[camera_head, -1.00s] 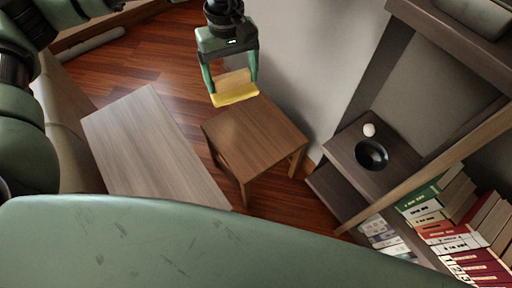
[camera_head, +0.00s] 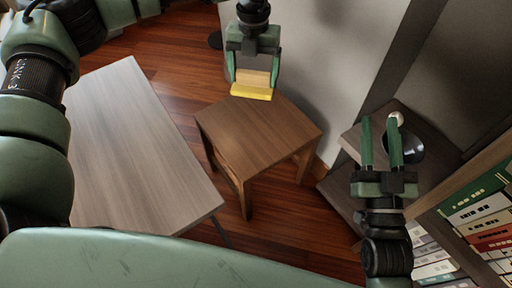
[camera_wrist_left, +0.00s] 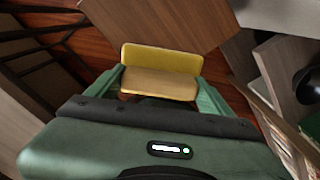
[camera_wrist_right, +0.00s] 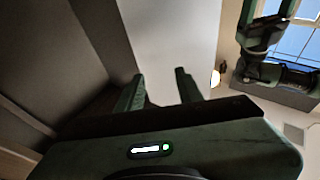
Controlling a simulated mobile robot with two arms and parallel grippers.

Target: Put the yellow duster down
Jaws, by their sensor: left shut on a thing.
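The yellow duster (camera_head: 252,92) is a small block with a yellow face and a tan wooden part. My left gripper (camera_head: 253,80) is shut on it and holds it by the back edge of the small brown wooden table (camera_head: 258,135). In the left wrist view the duster (camera_wrist_left: 161,70) sits between the fingers, with the brown table top (camera_wrist_left: 165,20) beyond it. My right gripper (camera_head: 381,140) has its two fingers apart and empty, in front of the bookshelf. Its fingers also show apart in the right wrist view (camera_wrist_right: 160,90).
A long grey-brown table (camera_head: 135,145) stands left of the small table. The bookshelf at right holds a dark bowl (camera_head: 410,148), a pale round object (camera_head: 397,118) and several books (camera_head: 480,215). The small table's top looks bare. A white wall (camera_head: 310,60) stands behind it.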

